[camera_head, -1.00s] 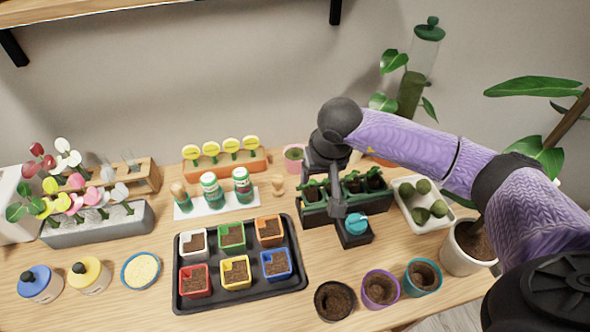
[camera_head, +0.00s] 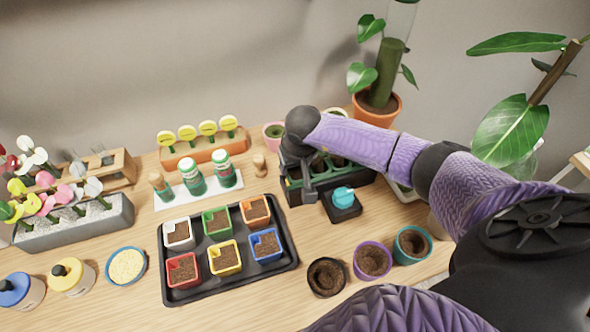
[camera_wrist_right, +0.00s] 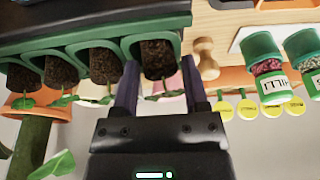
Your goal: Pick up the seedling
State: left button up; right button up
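The dark green seedling tray (camera_head: 293,197) stands at the right of the table, partly hidden by my right arm. In the right wrist view the tray (camera_wrist_right: 100,22) shows at the top with several soil plugs in its cells. My right gripper (camera_head: 307,184) is at the tray's left end. In the wrist view its fingers (camera_wrist_right: 160,66) are apart, either side of the end cell. A seedling's soil plug (camera_wrist_right: 158,57) and a little green leaf show between them. I cannot tell whether the fingers touch it. My left gripper is not in view.
A black tray (camera_head: 168,292) with several coloured pots lies left of centre. A turquoise-topped object (camera_head: 343,195) stands close in front of the seedling tray. Black, purple (camera_head: 372,260) and teal pots line the front edge. Bottles (camera_head: 222,170) stand to the left.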

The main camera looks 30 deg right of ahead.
grip_shut()
